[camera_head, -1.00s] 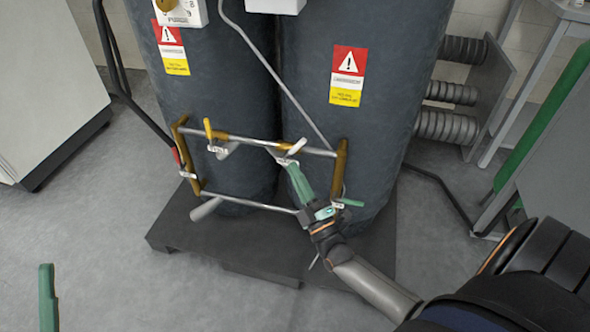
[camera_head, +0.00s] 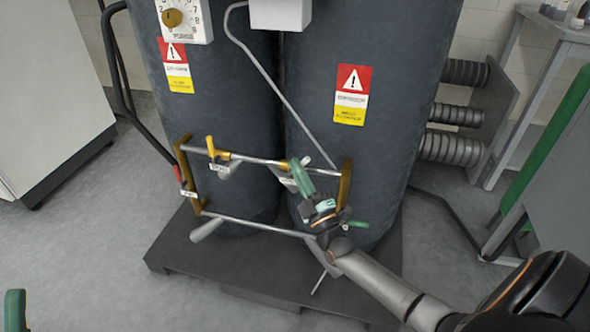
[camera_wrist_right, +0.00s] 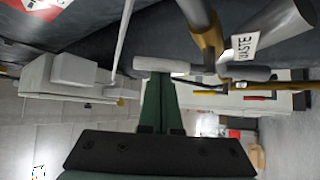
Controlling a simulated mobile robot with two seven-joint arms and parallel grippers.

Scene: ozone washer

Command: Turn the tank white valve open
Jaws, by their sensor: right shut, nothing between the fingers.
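Two dark tanks (camera_head: 245,100) stand behind a frame of metal pipes. In the right wrist view, the pale white valve handle (camera_wrist_right: 165,65) lies across the tips of my right gripper (camera_wrist_right: 160,76). I cannot tell whether they touch. In the head view, my right gripper (camera_head: 297,163) is shut and empty at the upper pipe's right part, covering most of that handle. A white label reading WASTE (camera_wrist_right: 247,43) hangs beside the handle in the wrist view. Only a green piece of my left gripper (camera_head: 15,310) shows at the lower left corner.
A yellow handle (camera_head: 210,146) stands on the upper pipe, left of my right gripper. A green handle (camera_head: 356,224) sticks out just right of my right wrist. A dark base plate (camera_head: 220,262) lies under the tanks. Open floor (camera_head: 90,240) lies to the left.

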